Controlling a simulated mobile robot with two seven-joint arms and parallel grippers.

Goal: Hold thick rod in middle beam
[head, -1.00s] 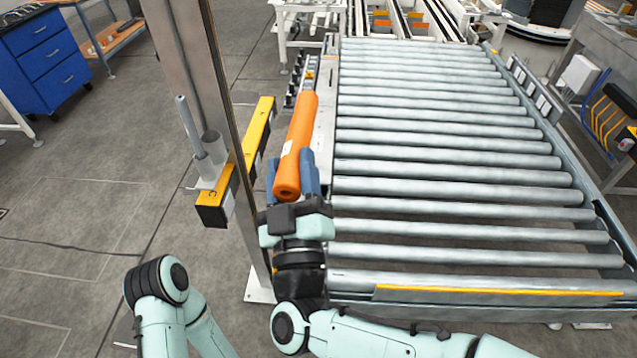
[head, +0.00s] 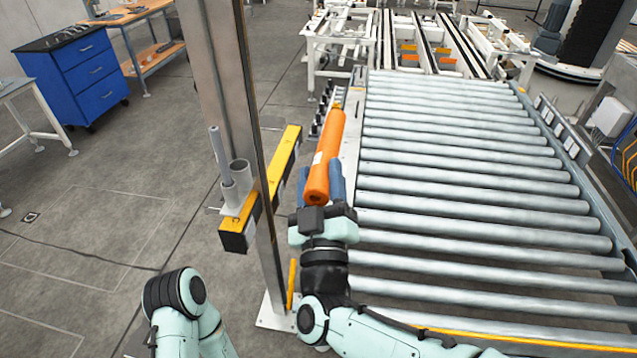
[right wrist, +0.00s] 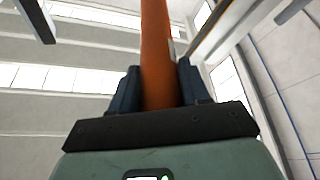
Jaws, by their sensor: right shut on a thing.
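The thick orange rod (head: 326,152) is in the head view, tilted with its near end toward me. My right gripper (head: 320,183) is shut on its near part, with one blue finger on each side. The right wrist view shows the orange rod (right wrist: 157,55) between the dark fingers (right wrist: 158,92). The yellow and black beam (head: 281,176) is fixed to the metal post, left of the rod and apart from it. A bracket on the beam carries a wide grey cup (head: 240,174) and a thin upright grey rod (head: 220,155). My left gripper is out of view.
The metal post (head: 262,190) stands just left of my right gripper. A roller conveyor (head: 470,185) fills the right side. A blue drawer cabinet (head: 85,75) and a wooden bench (head: 125,15) stand at the back left. The floor at left is clear.

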